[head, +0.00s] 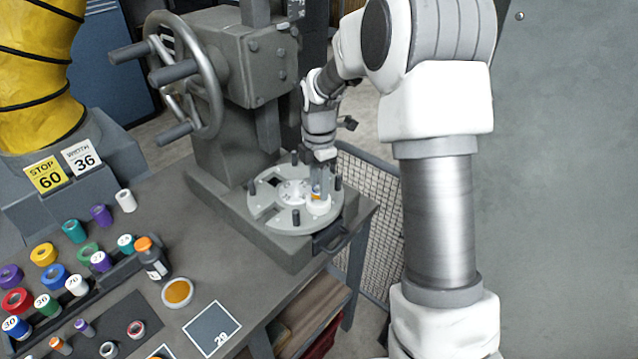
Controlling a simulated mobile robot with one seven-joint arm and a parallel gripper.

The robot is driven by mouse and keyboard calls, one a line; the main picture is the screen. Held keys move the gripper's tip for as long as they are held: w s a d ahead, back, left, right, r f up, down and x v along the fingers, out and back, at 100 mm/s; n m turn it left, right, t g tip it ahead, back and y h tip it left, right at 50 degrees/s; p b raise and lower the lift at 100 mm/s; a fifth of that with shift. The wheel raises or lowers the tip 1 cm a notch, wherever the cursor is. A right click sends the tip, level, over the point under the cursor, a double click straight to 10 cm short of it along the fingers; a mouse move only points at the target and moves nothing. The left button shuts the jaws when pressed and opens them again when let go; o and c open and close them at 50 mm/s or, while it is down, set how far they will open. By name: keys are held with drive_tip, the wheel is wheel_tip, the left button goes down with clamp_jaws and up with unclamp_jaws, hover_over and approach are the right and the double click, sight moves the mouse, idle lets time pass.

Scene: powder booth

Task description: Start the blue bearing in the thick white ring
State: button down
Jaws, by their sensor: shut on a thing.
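The thick white ring (318,207) sits on the round grey plate (268,216) of the press, near its right side. My gripper (319,191) points down directly over this ring. It is shut on a small piece with blue showing between the fingers, which I take as the blue bearing (315,188). The fingers hide most of the bearing. I cannot tell whether its lower edge is inside the ring or just above it.
Several dark pegs stand up around the plate (296,217). The grey press (235,60) with its handwheel (187,75) rises behind. Coloured rings, a bottle (154,262) and an orange-filled dish (178,292) stand at the left and front.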

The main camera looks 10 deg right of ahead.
drive_tip(key=shift+f+b, duration=0.45)
drive_tip(key=shift+f, duration=0.35)
drive_tip(key=shift+c, duration=1.8)
unclamp_jaws()
wheel_tip(320, 180, up, 18)
drive_tip(key=shift+f, duration=0.2)
drive_tip(key=shift+s, duration=0.15)
